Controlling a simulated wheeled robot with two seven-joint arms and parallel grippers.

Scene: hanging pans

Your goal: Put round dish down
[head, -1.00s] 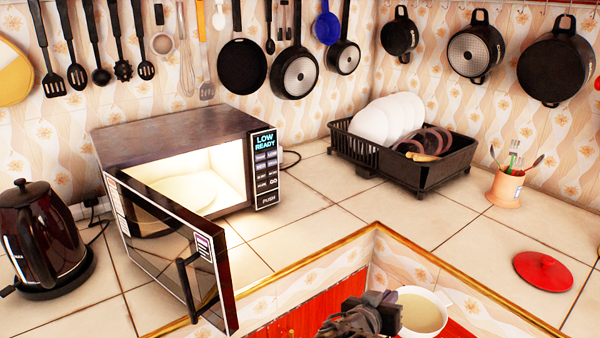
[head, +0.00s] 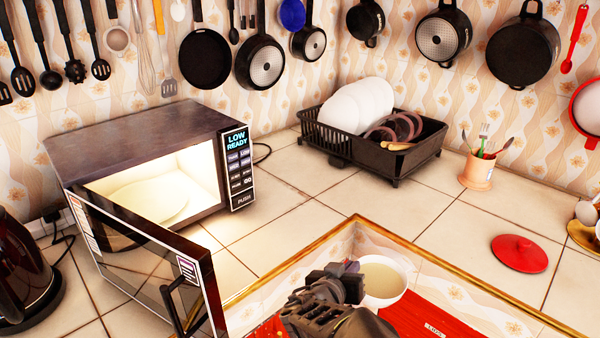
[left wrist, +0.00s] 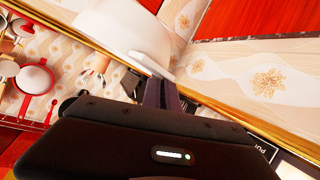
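The round dish (head: 386,289) is a white bowl filled with a pale, creamy liquid. My left gripper (head: 345,282) is at the bowl's left side. In the left wrist view the bowl (left wrist: 118,28) shows upside down in the picture, with the fingers of my left gripper (left wrist: 163,90) closed at its small side handle. The bowl is held in the air, apart from the counter (head: 320,205). My right gripper is in neither view.
A microwave (head: 130,130) stands at the left with its door (head: 150,275) swung open and a lit plate inside. A dish rack (head: 372,160), a utensil cup (head: 478,171) and a red lid (head: 519,253) stand on the counter. Bare tiles lie between the microwave and rack.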

